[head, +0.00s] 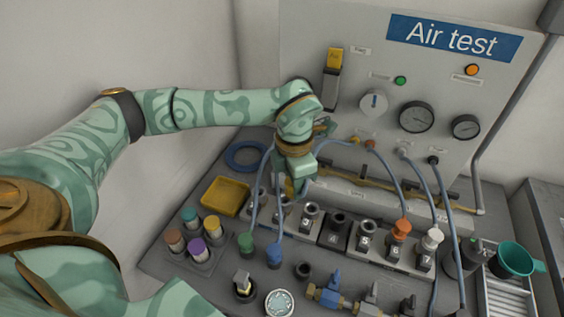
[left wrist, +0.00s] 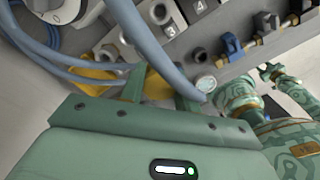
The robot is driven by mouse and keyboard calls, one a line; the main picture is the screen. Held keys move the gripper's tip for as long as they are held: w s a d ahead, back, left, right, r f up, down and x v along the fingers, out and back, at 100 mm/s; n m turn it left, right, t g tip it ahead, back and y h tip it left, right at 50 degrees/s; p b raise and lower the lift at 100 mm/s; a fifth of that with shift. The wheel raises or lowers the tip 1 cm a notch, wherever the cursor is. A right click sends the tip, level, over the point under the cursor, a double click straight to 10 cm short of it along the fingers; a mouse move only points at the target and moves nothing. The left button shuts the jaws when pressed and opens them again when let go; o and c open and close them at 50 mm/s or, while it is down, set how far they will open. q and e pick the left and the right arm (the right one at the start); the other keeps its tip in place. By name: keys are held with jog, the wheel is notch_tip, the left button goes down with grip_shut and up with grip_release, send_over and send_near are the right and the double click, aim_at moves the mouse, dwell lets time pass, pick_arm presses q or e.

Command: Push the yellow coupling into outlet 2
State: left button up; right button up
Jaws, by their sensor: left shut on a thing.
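My left gripper (head: 293,185) is shut on the yellow coupling (head: 288,186), over the left part of the numbered outlet row. In the left wrist view the yellow coupling (left wrist: 158,86) shows between the two fingers, partly hidden by a blue-grey hose. Outlet 2 (head: 283,210) lies just below the gripper in the head view, left of outlet 3 (head: 308,215), and is partly covered. I cannot tell whether the coupling's tip touches the outlet. My right gripper is not made out in either view.
Outlets 4 (head: 338,222) and 5 (head: 366,236) are empty; an orange coupling (head: 401,228) and a white coupling (head: 432,238) sit farther right. Green (head: 246,243) and blue (head: 274,254) couplings with hoses stand in front. A yellow tray (head: 225,197) is left.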

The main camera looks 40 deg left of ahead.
pick_arm(q)
jog(key=w+a+f+n, duration=0.1)
jog(key=f+n, duration=0.1)
jog(key=n, duration=0.6)
jog(key=w+a+f+n+b, duration=0.1)
jog(key=a+f+n, duration=0.1)
jog(key=n, duration=0.5)
jog(key=w+a+f+n, duration=0.1)
jog(key=a+f+n, duration=0.1)
jog(key=n, duration=0.6)
jog(key=shift+w+f+n+b, duration=0.3)
jog(key=shift+w+f+b, duration=0.05)
jog(key=shift+f, duration=0.45)
jog(key=shift+r, duration=0.1)
jog(key=shift+a+p, duration=0.1)
jog(key=shift+p, duration=0.25)
